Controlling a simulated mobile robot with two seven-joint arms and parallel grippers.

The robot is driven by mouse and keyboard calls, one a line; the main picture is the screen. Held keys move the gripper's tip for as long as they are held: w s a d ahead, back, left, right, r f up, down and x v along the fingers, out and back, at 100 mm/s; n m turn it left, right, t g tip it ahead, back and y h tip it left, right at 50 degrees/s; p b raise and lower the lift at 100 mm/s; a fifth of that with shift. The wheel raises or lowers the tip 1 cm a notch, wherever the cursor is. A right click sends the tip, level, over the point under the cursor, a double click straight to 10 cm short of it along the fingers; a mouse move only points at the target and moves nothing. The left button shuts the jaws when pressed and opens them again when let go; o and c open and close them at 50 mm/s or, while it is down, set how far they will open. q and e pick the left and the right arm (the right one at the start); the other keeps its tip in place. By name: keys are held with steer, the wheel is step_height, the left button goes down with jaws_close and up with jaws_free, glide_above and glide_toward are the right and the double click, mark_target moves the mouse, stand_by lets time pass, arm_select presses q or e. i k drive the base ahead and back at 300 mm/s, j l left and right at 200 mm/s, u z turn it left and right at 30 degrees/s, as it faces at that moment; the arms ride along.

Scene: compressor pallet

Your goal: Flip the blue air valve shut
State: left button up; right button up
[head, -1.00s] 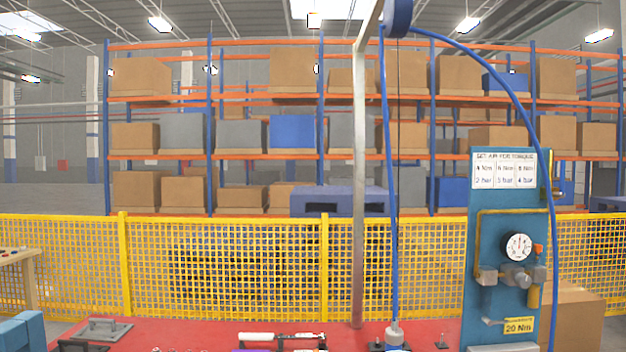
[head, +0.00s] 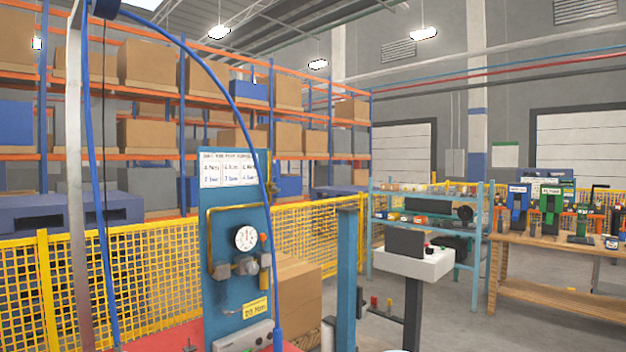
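A blue upright panel (head: 232,180) stands left of centre in the head view. A blue air hose (head: 226,92) arcs down in front of the panel to a blue end piece (head: 277,338) near the bottom edge. I cannot pick out a separate blue valve handle or tell its position. Neither of my grippers is in view.
A yellow mesh fence (head: 140,275) runs behind the panel. A cardboard box (head: 297,295) is right of it, then a blue post (head: 346,275) and a white pedestal box (head: 413,262). A blue shelf unit (head: 428,198) and a wooden workbench (head: 540,250) stand further right.

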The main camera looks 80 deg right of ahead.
mark_target(276, 188)
steer(key=z, duration=2.4)
steer(key=i+l+z, duration=0.2)
steer(key=i+l, duration=0.45)
steer(key=i+l+z, duration=0.2)
steer(key=i+l, duration=0.3)
steer(key=i, duration=0.2)
